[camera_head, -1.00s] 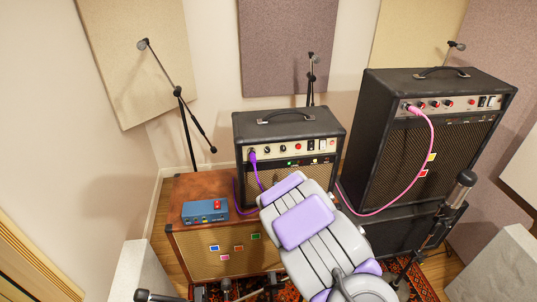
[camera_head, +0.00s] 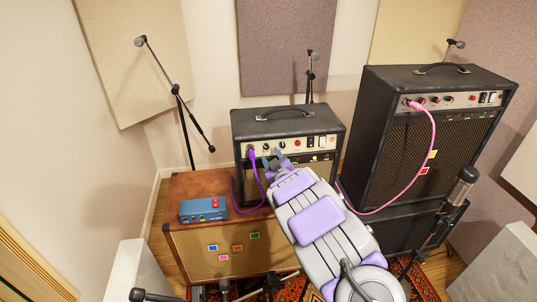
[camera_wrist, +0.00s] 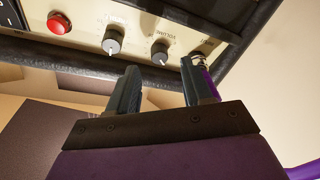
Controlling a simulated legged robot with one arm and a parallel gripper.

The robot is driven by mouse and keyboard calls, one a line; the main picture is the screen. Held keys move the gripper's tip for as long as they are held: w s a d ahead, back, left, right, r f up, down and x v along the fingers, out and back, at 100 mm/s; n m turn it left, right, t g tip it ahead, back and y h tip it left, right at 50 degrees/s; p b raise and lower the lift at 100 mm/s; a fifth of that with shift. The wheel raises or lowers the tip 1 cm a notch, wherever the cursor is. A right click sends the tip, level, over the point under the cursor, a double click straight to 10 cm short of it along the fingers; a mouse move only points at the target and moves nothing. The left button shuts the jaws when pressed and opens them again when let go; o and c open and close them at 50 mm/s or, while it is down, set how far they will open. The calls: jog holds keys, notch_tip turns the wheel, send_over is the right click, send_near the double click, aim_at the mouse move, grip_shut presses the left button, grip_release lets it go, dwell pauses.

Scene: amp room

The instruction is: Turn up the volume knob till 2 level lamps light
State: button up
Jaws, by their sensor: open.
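The small black amp (camera_head: 288,124) stands on a brown cabinet, with a cream control panel facing me. In the wrist view two dark knobs show on its panel: one (camera_wrist: 112,40) nearer the red lamp (camera_wrist: 59,22), and one (camera_wrist: 160,52) nearer the cable jack. The lettering beside the second knob looks like "VOLUME". My gripper (camera_wrist: 160,82) is open. Its two fingers point at the panel, with the second knob lined up between them, just beyond the tips. In the head view my gripper (camera_head: 271,158) hides part of the panel and lamp row; I cannot tell which level lamps are lit.
A purple cable (camera_head: 259,178) hangs from the amp's left jack, close to one finger. A blue pedal box (camera_head: 203,210) sits on the brown cabinet (camera_head: 190,190). A taller amp (camera_head: 425,135) with a pink cable stands at right. Microphone stands surround the area.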

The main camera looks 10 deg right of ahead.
aim_at(267, 149)
jog(key=w, duration=0.2)
jog(key=shift+w+a+f+b, duration=0.15)
jog(key=shift+w+a+b, duration=0.05)
jog(key=shift+w+b, duration=0.15)
jog(key=shift+w+a, duration=0.1)
jog(key=shift+w, duration=0.5)
jog(key=shift+c, duration=0.3)
grip_shut()
